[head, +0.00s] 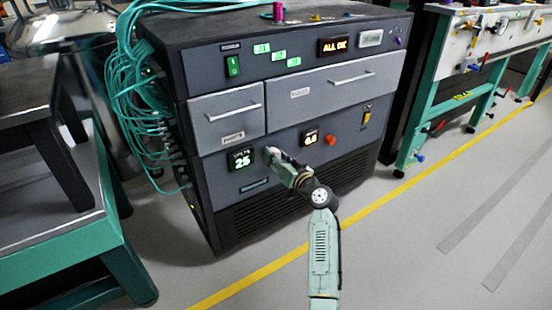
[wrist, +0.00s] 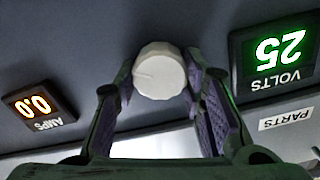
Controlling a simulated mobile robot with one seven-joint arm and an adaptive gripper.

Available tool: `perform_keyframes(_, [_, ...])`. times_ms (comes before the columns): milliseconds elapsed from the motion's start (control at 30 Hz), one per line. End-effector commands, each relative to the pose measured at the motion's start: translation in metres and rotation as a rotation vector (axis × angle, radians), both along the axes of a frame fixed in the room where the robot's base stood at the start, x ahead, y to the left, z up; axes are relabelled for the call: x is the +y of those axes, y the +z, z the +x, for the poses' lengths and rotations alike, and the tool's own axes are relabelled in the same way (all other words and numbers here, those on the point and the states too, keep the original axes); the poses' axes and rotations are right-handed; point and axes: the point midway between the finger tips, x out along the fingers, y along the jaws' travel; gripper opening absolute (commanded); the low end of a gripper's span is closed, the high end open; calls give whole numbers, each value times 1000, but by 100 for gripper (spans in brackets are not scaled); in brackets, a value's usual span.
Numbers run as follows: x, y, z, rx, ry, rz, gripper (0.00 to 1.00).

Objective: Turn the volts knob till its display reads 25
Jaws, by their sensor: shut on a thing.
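The volts display (head: 242,159) on the front of the dark cabinet reads 25 in green; it also shows upside down in the wrist view (wrist: 277,51), again as 25. The white round volts knob (wrist: 159,72) has a thin mark line on its face pointing left in the wrist view. My gripper (wrist: 159,77) is shut on the knob, one finger on each side.
The amps display (head: 310,138) is to the right, with a red knob (head: 331,140) beside it; it reads 0.0 in the wrist view (wrist: 40,105). Drawers with handles (head: 228,114) are above. Teal cables (head: 128,80) hang on the cabinet's left side. The floor at right is clear.

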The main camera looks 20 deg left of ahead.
Motion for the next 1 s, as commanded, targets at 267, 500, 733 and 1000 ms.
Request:
perform_keyframes(267, [0,0,0,44,-1,34,9])
perform_keyframes(500, [0,0,0,44,-1,34,44])
perform_keyframes(733, [0,0,0,43,-1,33,57])
perform_keyframes(1000, [0,0,0,40,-1,31,57])
